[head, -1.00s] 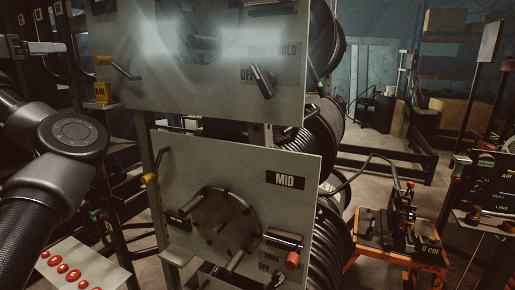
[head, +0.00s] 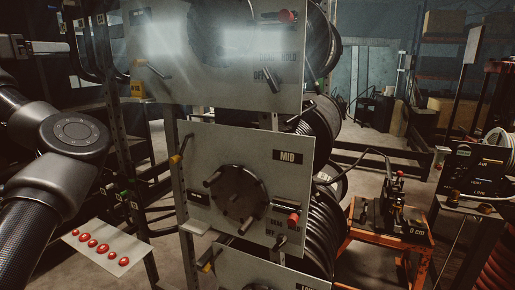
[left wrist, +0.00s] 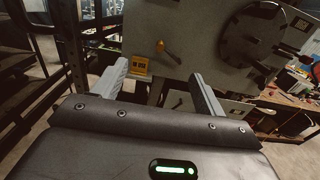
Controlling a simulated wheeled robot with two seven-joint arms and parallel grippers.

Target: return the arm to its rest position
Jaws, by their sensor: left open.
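My left arm (head: 72,135) comes in from the left in the head view, bent, with a dark round joint. My left gripper (head: 45,46) is at the left edge, beside the upper panel and apart from it. In the left wrist view the left gripper (left wrist: 157,69) has its two grey fingers spread, with nothing between them. Beyond the fingers are a yellow lever (left wrist: 160,46) and a yellow tag (left wrist: 142,66) on a grey panel (left wrist: 200,40). My right gripper is not in view.
A rack carries stacked panels, the middle one marked MID (head: 288,156), with black hose coils (head: 317,128) behind. An orange stand (head: 378,240) holds a machine at right. A plate with several red buttons (head: 103,247) is low at left. Some floor shows behind the stand.

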